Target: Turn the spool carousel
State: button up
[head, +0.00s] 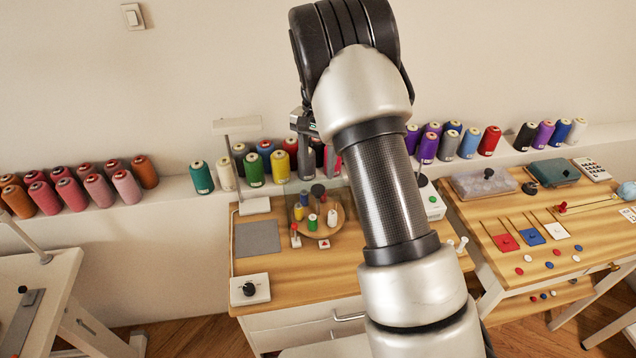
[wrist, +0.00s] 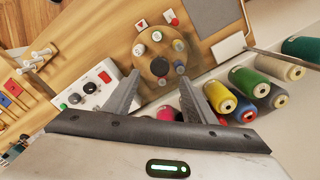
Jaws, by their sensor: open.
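The spool carousel (head: 338,222) is a round wooden turntable on the middle table, partly hidden behind my arm in the head view. It carries several small spools, among them green, white, yellow and red ones. In the wrist view the carousel (wrist: 148,68) is at the top centre, with small spools and a dark post or knob around it. My gripper (wrist: 160,92) is open and empty, its two fingers spread below the carousel's lower edge in the picture. I cannot tell how far above it they are. In the head view the fingers are mostly hidden by my arm.
A shelf (head: 165,205) along the wall holds several large thread cones. Near the carousel are a white box with a black knob (head: 250,289), a grey mat (head: 257,238), a lamp (head: 238,126) and a white device with a red button (wrist: 88,96). Another table stands right.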

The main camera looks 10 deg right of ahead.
aim_at(318, 188)
notch_tip(318, 188, down, 7)
jog(key=shift+f, duration=0.15)
